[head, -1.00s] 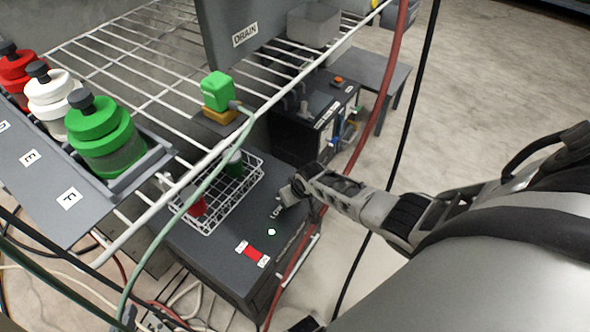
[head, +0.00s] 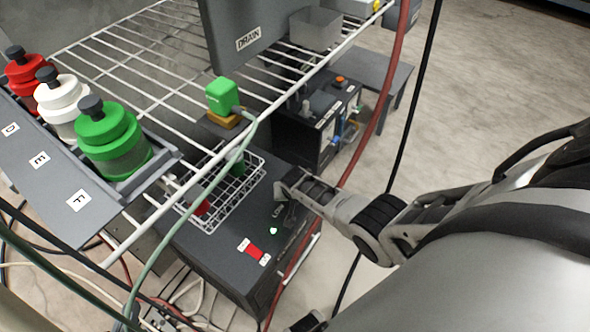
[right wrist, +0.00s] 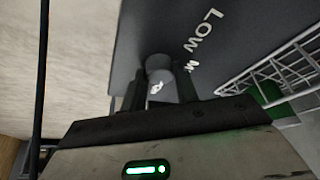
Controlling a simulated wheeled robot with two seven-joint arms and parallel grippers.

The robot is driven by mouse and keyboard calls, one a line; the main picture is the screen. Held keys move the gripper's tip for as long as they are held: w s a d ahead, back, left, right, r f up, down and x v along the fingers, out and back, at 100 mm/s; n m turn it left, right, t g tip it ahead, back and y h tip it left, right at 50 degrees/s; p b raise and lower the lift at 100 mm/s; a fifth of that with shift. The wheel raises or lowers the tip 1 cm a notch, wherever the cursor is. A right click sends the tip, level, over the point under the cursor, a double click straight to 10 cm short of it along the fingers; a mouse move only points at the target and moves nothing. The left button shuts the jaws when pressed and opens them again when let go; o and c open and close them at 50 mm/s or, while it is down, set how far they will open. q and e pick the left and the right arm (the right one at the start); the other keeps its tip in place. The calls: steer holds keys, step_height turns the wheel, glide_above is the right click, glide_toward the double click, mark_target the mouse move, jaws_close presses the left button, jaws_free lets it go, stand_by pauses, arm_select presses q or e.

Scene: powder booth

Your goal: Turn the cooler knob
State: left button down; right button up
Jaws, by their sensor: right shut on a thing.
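The cooler (head: 225,262) is a dark box on the floor below the wire rack. On its top are a lit green light (head: 273,230), a red switch (head: 254,251) and a white "LOW" label. My right gripper (head: 281,190) is over the top's right side, by the label. In the right wrist view, the grey knob (right wrist: 158,63) sits between the two dark fingers of my right gripper (right wrist: 161,88), which is shut on it. The "LOW" lettering curves beside the knob; the rest of the lettering is partly hidden. My left gripper is not in view.
A wire basket (head: 222,214) with red and green items stands on the cooler beside the knob. A green hose runs down from a green block (head: 222,95) past the basket. Red and black hoses hang near my right arm.

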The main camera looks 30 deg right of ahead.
steer(key=o, duration=1)
steer(key=shift+r, duration=0.25)
steer(key=p+v, duration=0.4)
steer(key=shift+r, duration=0.4)
arm_select(q)
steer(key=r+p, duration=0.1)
steer(key=p, duration=0.1)
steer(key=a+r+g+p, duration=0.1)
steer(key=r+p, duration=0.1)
steer(key=p, duration=0.1)
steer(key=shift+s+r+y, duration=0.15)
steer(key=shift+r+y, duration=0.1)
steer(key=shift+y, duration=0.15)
arm_select(e)
steer(key=v, duration=1)
steer(key=shift+s+a+r, duration=0.1)
steer(key=shift+s+r, duration=0.15)
